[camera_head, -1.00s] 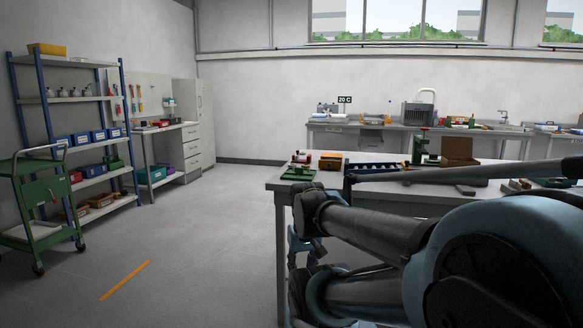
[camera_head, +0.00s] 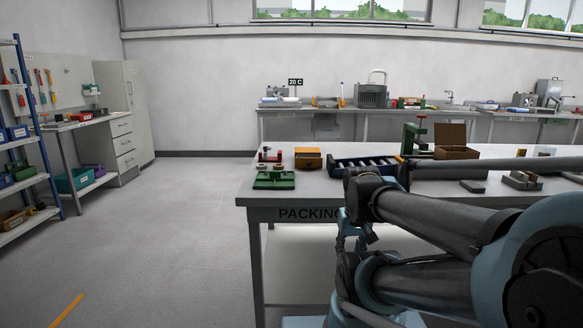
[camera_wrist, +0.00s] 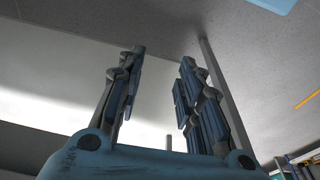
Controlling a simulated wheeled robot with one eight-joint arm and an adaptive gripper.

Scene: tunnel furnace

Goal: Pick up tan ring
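I cannot make out a tan ring for certain in either view. The packing table (camera_head: 262,214) stands ahead, with small parts on its top that are too small to identify. My gripper (camera_wrist: 162,57) shows its two jointed fingers spread apart in the wrist view, with nothing between them. Below and behind the fingers are pale surfaces and grey floor. In the head view my folded arm covers the right part of the table, and the gripper is low by the table's front side, partly hidden.
On the table are a green fixture (camera_head: 273,181), an orange box (camera_head: 308,158), a roller tray (camera_head: 350,166), a green press (camera_head: 414,137) and a brown box (camera_head: 456,140). A shelf rack (camera_head: 30,130) stands at left. The floor (camera_head: 170,245) left of the table is clear.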

